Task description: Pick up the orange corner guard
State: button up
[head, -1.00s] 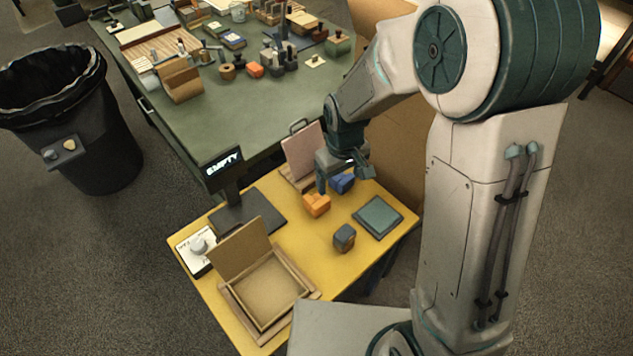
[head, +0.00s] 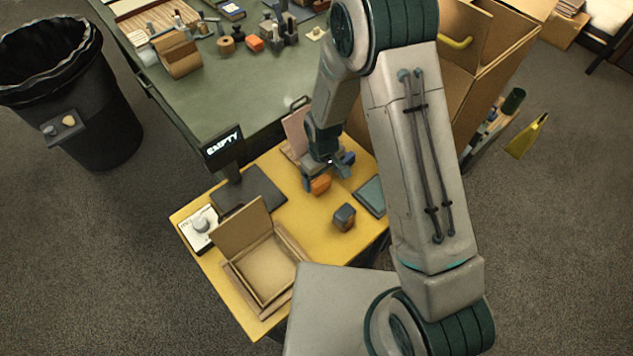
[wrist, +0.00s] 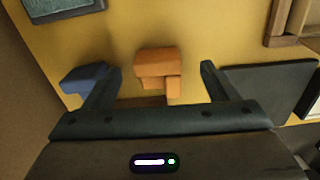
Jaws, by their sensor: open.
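The orange corner guard (head: 320,184) sits on the yellow table (head: 293,226), towards its back. In the wrist view the orange corner guard (wrist: 157,68) lies on the yellow surface, ahead of and between my two fingers. My gripper (head: 328,174) is open and just above and behind the guard in the head view. In the wrist view my gripper (wrist: 158,84) shows its fingers spread, with nothing between them touching either one. A blue piece (wrist: 86,79) lies by the left finger in the wrist view; the gripper partly hides the blue piece (head: 348,158) in the head view.
A dark grey block (head: 344,217) and a teal-grey pad (head: 370,196) lie on the table's right. An open cardboard box (head: 266,274) stands at the front, with a white dial unit (head: 198,227) and a dark mat (head: 262,189) left. An upright pinkish board (head: 296,132) stands behind.

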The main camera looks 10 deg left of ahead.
aim_at(321, 181)
jog(key=shift+w+a+f+p, duration=0.15)
jog(key=shift+f+p, duration=0.1)
jog(key=shift+f, duration=0.4)
jog(key=shift+w+d+f+p, duration=0.1)
jog(key=shift+f+p, duration=0.2)
jog(key=shift+f, duration=0.35)
jog(key=shift+w+a+f+p, duration=0.15)
jog(key=shift+f+p, duration=0.1)
jog(key=shift+f, duration=1.2)
jog(key=c, duration=1.1)
